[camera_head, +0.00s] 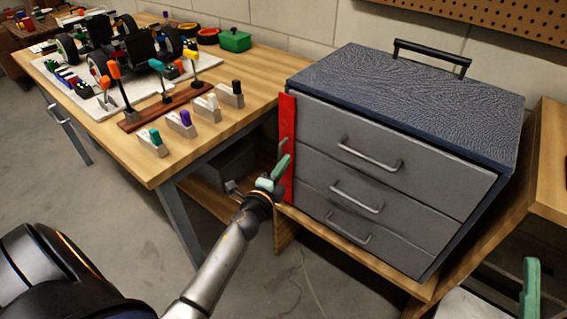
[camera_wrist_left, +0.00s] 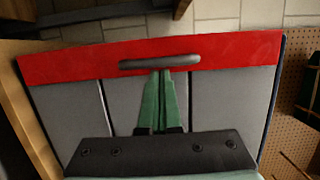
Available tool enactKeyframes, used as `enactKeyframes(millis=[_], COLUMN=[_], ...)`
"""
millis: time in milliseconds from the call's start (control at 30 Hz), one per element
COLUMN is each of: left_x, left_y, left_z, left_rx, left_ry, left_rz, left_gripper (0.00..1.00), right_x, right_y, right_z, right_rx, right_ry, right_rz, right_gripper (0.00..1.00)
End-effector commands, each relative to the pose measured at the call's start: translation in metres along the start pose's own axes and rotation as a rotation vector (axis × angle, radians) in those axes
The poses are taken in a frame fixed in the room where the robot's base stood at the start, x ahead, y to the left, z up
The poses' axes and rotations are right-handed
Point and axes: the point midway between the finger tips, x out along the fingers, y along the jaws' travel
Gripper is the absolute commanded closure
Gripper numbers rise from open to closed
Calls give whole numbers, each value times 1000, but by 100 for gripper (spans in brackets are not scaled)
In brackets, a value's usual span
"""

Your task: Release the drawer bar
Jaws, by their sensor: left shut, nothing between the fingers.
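The red drawer bar (camera_head: 288,125) stands upright along the left front edge of the grey tool chest (camera_head: 395,160). In the left wrist view the red bar (camera_wrist_left: 235,52) spans the picture, with a dark grey handle (camera_wrist_left: 160,64) on it. My left gripper (camera_head: 285,162) is shut and empty in front of the bar. In the left wrist view its green fingertips (camera_wrist_left: 159,72) meet the handle's edge; I cannot tell whether they touch it. One green finger of my right gripper (camera_head: 530,290) shows at the lower right; its opening is not clear.
The chest has three closed drawers with grey handles (camera_head: 370,155) and stands on a low wooden bench (camera_head: 345,240). A wooden table (camera_head: 250,75) with tools, coloured blocks and a car model is at the left. Concrete floor is open at the front.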

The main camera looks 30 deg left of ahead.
Motion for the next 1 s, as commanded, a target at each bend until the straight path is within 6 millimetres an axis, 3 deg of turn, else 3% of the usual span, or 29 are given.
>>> enactKeyframes(millis=[367, 600, 1000], left_x=[-1, -3, -5], left_y=[0, 0, 0], left_z=[2, 4, 8], left_rx=[2, 1, 2], left_ry=[19, 63, 131], left_rz=[1, 1, 1], left_gripper=[100, 100, 100], right_x=[0, -2, -3], right_y=[1, -1, 0], right_z=[2, 16, 25], right_rx=[3, 14, 30], right_ry=[-10, -64, -105], right_rz=[2, 3, 8], right_gripper=[50, 50, 50])
